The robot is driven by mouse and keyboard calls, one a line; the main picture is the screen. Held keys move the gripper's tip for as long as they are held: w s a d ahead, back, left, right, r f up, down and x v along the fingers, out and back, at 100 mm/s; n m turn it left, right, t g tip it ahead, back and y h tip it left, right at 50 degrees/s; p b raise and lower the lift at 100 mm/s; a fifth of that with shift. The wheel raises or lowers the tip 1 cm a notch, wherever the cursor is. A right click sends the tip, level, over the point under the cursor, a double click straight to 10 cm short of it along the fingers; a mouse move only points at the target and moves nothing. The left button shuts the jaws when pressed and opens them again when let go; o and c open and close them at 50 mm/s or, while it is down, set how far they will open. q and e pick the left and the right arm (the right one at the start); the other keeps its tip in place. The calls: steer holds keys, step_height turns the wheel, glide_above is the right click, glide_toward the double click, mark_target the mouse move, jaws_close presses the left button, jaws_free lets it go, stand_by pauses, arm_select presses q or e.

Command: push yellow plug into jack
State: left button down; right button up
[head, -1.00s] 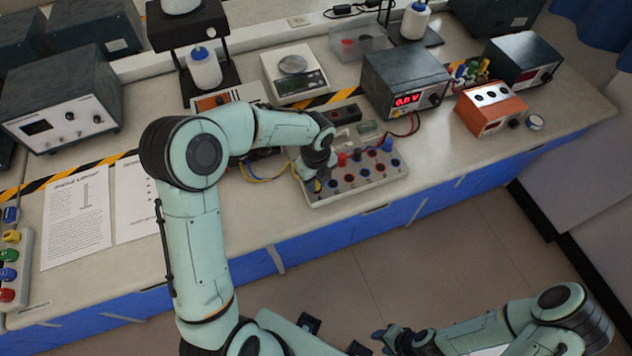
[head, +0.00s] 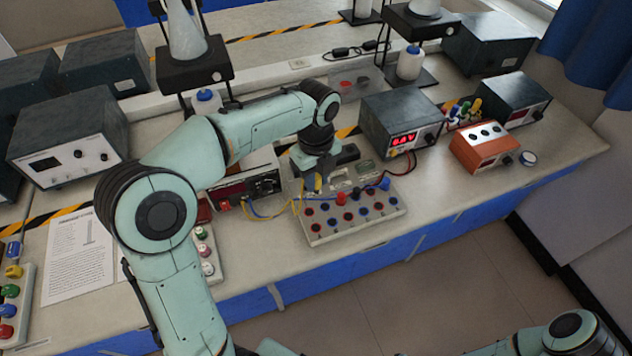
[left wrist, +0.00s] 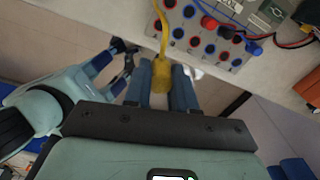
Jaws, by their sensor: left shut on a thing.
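My left gripper (head: 318,183) is over the back left part of the grey jack board (head: 352,232). In the left wrist view its fingers are shut on the yellow plug (left wrist: 162,76), with the yellow cable (left wrist: 163,28) running up from it. The plug's tip is hidden. The board, with rows of red and blue ringed jacks, also shows in the left wrist view (left wrist: 207,62), beyond the fingers. I cannot tell which jack the plug lines up with. My right gripper (left wrist: 124,62) shows partly in the left wrist view, away from the bench; its opening is unclear.
A red plug (head: 341,198) and a blue plug (head: 385,184) stand on the board. A grey power supply (head: 400,115) with a red display is behind it, and an orange box (head: 487,150) to the right. Loose cables lie left of the board. Bench to its right is clear.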

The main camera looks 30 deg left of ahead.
stand_by(0.3)
